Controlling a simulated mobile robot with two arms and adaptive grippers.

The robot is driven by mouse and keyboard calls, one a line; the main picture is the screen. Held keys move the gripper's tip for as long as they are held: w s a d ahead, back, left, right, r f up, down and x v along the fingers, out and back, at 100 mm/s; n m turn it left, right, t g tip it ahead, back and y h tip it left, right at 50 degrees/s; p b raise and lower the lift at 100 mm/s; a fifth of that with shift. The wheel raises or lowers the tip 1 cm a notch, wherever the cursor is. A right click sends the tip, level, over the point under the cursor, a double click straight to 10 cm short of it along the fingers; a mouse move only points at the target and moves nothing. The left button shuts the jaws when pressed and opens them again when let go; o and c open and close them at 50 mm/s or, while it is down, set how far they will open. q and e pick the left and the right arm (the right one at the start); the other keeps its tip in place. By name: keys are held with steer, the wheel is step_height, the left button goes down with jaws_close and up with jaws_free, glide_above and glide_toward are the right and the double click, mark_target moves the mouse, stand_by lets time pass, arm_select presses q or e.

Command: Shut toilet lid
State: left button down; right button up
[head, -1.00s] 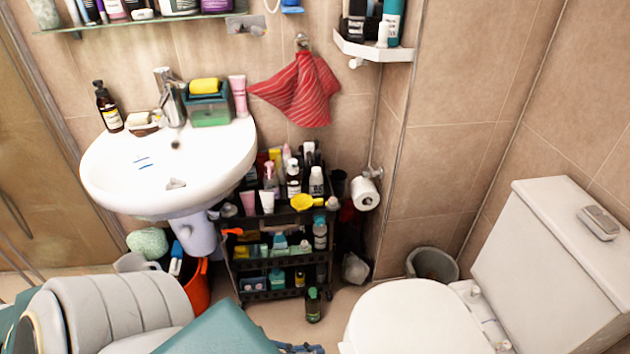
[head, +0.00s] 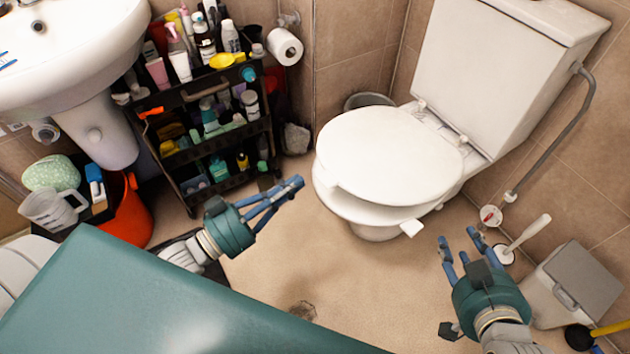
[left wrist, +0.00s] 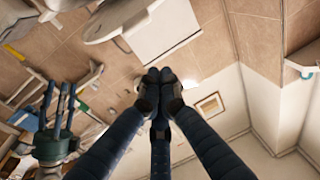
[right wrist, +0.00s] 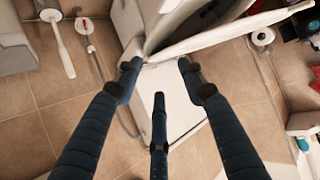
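The white toilet lid (head: 390,155) lies roughly flat over the toilet bowl (head: 375,231) in the head view. A pale edge shows below its front; I cannot tell whether a small gap remains there. A small white tab (head: 411,228) sticks out at the near side. My left gripper (head: 291,187) is left of the bowl, apart from it; its fingertips (left wrist: 160,88) meet in the left wrist view with nothing visible between them. My right gripper (head: 457,240) is right of the bowl, its fingers (right wrist: 158,72) spread and empty, with white toilet surfaces beyond them in the right wrist view.
A toilet brush (head: 525,236) and a white bin (head: 565,285) stand near my right gripper. A grey hose (head: 560,135) runs beside the tank (head: 475,85). The loaded black cart (head: 215,120) stands at the left. Floor (head: 310,255) between my grippers is clear.

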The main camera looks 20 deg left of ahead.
arm_select(q)
steer(key=b, duration=0.2)
glide_above(318, 179)
steer(key=f, duration=0.1)
steer(key=s+f+b, duration=0.1)
steer(key=f, duration=0.1)
steer(key=shift+s+d, duration=0.15)
steer(key=shift+d, duration=0.1)
arm_select(e)
steer(key=w+a+r+t+y, duration=0.1)
steer(key=r+t, duration=0.4)
steer(key=r, duration=0.4)
steer(key=w+a+r+t+y, duration=0.2)
steer(key=r+t, duration=0.2)
steer(key=r, duration=0.6)
steer(key=shift+w+a+t, duration=0.25)
steer(key=shift+w+t, duration=0.05)
steer(key=shift+t, duration=0.1)
arm_select(q)
steer(key=shift+f+b, duration=0.1)
steer(key=shift+b, duration=0.2)
arm_select(e)
steer(key=shift+r, duration=0.1)
